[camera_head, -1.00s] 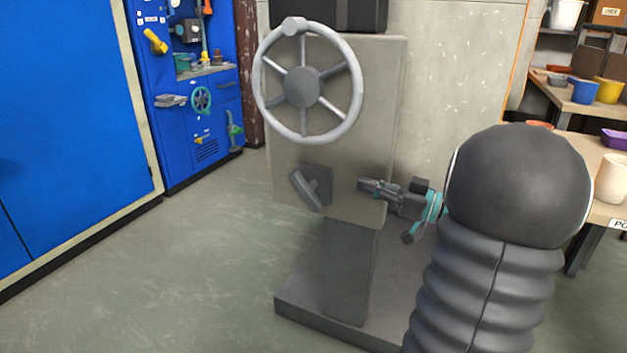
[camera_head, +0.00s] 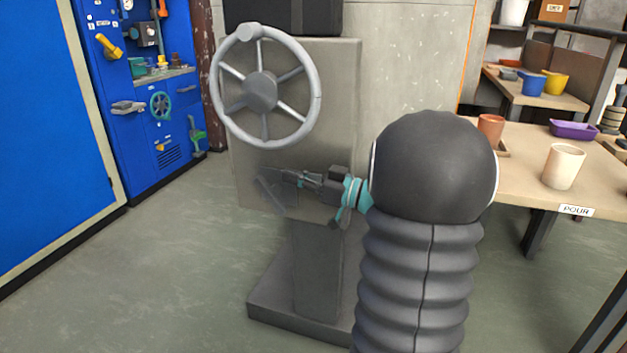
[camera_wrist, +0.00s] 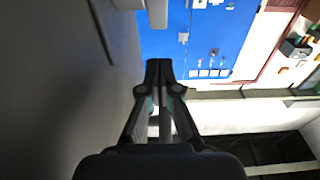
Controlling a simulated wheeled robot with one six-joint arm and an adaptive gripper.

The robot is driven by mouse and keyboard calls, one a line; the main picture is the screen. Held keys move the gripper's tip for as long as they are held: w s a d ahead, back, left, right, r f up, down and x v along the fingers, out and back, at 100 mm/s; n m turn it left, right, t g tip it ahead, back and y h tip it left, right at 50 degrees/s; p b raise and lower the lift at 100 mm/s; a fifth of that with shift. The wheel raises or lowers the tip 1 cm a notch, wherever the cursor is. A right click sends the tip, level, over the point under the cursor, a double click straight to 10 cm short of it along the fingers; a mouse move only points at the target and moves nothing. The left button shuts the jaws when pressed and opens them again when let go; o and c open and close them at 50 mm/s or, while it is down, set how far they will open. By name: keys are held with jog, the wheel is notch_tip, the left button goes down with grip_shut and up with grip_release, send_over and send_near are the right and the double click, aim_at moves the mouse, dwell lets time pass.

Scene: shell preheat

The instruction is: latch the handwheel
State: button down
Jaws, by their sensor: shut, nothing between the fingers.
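The grey handwheel (camera_head: 262,90) is mounted high on a grey panel (camera_head: 340,90) in the head view, with a knob (camera_head: 249,32) at the top of its rim. Below it a short grey latch lever (camera_head: 268,192) slants down to the right, partly hidden by my gripper. My gripper (camera_head: 288,177) is shut and empty, in front of the panel just right of the lever's upper part. Contact with the lever cannot be told. In the wrist view my gripper (camera_wrist: 158,66) shows closed fingertips, with a pale grey piece (camera_wrist: 156,12) beyond them that I cannot identify.
The panel stands on a post with a wide dark base (camera_head: 275,312) on the floor. A table (camera_head: 515,185) with a white cup (camera_head: 563,166) is at the right. Blue cabinets (camera_head: 50,130) are at the left. Open floor lies between cabinets and base.

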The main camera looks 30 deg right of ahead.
aim_at(262, 179)
jog(key=shift+w+a+f, duration=0.6)
jog(key=shift+w+a, duration=0.05)
jog(key=shift+w, duration=0.2)
jog(key=shift+w+a+f, duration=0.6)
jog(key=shift+w, duration=0.2)
